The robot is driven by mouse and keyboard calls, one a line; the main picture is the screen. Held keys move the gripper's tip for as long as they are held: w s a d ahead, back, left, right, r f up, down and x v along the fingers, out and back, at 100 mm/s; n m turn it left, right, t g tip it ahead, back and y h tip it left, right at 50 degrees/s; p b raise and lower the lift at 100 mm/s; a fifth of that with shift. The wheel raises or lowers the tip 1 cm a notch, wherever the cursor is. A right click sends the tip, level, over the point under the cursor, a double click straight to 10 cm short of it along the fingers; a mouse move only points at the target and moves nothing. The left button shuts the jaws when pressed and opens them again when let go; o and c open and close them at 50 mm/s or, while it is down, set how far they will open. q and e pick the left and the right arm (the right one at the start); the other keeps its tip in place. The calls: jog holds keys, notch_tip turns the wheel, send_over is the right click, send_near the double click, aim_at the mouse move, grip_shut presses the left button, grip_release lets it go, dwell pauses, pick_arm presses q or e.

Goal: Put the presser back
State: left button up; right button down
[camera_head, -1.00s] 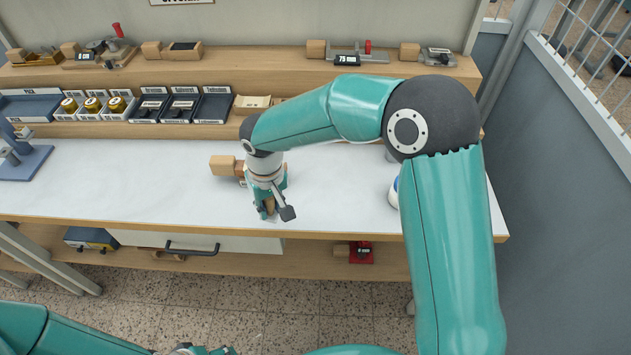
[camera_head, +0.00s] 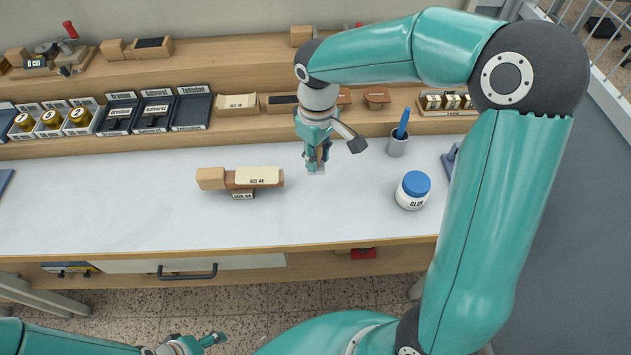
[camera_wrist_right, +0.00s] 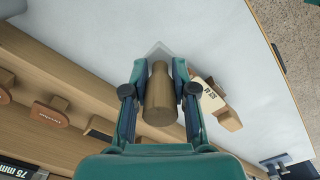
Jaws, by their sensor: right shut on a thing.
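The presser (camera_wrist_right: 160,92) has a round wooden handle and a pale flat foot. My right gripper (camera_wrist_right: 157,74) is shut around its handle. In the head view my right gripper (camera_head: 317,150) holds the presser above the white worktop, near the back shelf; the presser's foot (camera_head: 316,169) shows just below the fingers. Whether the foot touches the worktop cannot be told. My left gripper (camera_head: 205,343) is at the bottom edge, low in front of the bench, partly cut off; its opening is unclear.
A wooden block with a size label (camera_head: 257,176) lies left of the right gripper. A glue jar (camera_head: 412,192) and a grey cup (camera_head: 397,144) with a blue tool stand to its right. The wooden shelf (camera_head: 235,123) behind carries trays, gold rolls and brown wooden pieces (camera_head: 376,96).

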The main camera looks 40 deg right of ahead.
notch_tip(320, 180, down, 10)
jog(key=shift+f, duration=0.1)
dwell(0.4)
jog(key=shift+f, duration=0.1)
jog(key=c, duration=0.9)
grip_release()
jog(key=shift+c, duration=0.2)
notch_tip(320, 180, up, 12)
jog(key=shift+r, duration=0.2)
